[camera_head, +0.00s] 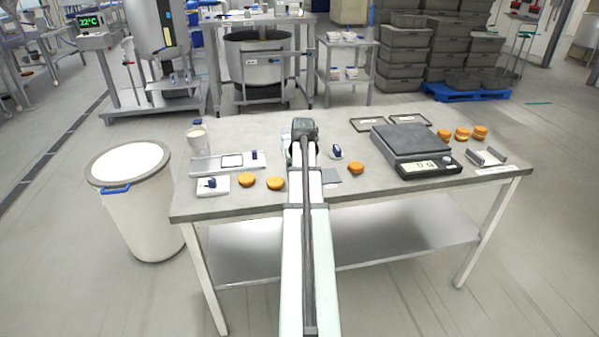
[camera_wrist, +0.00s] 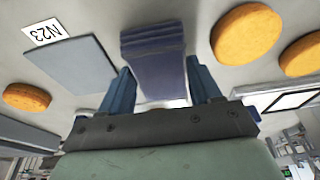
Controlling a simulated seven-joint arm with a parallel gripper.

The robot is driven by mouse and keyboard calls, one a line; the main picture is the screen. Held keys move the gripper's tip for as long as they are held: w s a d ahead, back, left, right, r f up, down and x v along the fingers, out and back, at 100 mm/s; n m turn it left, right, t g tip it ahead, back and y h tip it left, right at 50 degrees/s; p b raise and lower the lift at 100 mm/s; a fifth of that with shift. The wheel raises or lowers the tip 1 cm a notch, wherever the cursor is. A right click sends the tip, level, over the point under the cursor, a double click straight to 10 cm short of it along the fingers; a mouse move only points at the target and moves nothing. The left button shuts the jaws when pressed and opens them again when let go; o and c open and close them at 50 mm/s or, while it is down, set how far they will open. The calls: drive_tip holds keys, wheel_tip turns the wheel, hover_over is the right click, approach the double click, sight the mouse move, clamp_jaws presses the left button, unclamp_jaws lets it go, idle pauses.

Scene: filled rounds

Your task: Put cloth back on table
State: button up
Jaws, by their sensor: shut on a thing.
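A folded dark blue cloth (camera_wrist: 153,42) is in the wrist view, between the two blue fingers of my gripper (camera_wrist: 158,72). My gripper is shut on it. The cloth is over the grey table (camera_head: 240,135); I cannot tell whether it touches the top. In the head view my arm hides the cloth and the fingers. A flat grey pad (camera_head: 330,176) lies just right of my arm, and it also shows in the wrist view (camera_wrist: 68,62) beside a white "N23" label (camera_wrist: 45,32).
Orange rounds lie left of my arm (camera_head: 247,179), right of it (camera_head: 356,168) and behind the scale's right side (camera_head: 462,133). The scale (camera_head: 410,140) stands on the right. A white tray (camera_head: 205,165) lies on the left. A white bin (camera_head: 135,215) stands beside the table.

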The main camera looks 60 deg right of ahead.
drive_tip(key=shift+f, duration=0.15)
drive_tip(key=o, duration=0.9)
drive_tip(key=shift+o, duration=0.2)
drive_tip(key=v, duration=1.2)
